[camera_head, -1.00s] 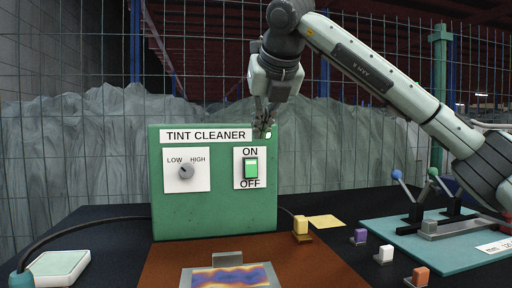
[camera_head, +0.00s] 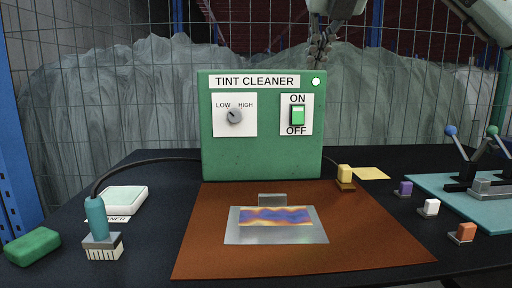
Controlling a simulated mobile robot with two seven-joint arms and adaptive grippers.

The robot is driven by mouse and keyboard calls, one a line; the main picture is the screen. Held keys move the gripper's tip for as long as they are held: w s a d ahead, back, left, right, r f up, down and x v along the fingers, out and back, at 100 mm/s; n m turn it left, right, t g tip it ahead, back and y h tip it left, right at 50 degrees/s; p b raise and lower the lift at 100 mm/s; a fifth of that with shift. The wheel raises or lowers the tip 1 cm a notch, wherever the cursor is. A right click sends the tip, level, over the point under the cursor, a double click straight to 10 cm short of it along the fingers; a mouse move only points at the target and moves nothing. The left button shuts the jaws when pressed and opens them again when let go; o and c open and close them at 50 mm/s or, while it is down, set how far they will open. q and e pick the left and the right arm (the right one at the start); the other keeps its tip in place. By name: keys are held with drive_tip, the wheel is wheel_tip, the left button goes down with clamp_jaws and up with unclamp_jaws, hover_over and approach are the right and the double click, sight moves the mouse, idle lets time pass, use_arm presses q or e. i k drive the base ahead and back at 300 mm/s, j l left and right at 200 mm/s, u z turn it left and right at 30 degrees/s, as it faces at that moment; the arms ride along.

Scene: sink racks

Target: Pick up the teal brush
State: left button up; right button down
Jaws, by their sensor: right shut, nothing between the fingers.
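The teal brush (camera_head: 96,222) stands upright on the dark table at the front left, bristles down, with a grey head. A black cable runs from its top to the green Tint Cleaner box (camera_head: 262,152). My right gripper (camera_head: 318,58) is at the top of the picture, above and behind the right end of the box, far from the brush. It is shut and empty, its fingers pointing down. My left gripper does not show.
A green block (camera_head: 33,246) lies left of the brush, and a pale pad (camera_head: 122,200) lies behind it. A metal plate (camera_head: 276,234) sits on the brown mat (camera_head: 360,245). Small coloured blocks and a teal lever board (camera_head: 440,187) are at right.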

sight(101, 244)
drive_tip(key=k, duration=1.45)
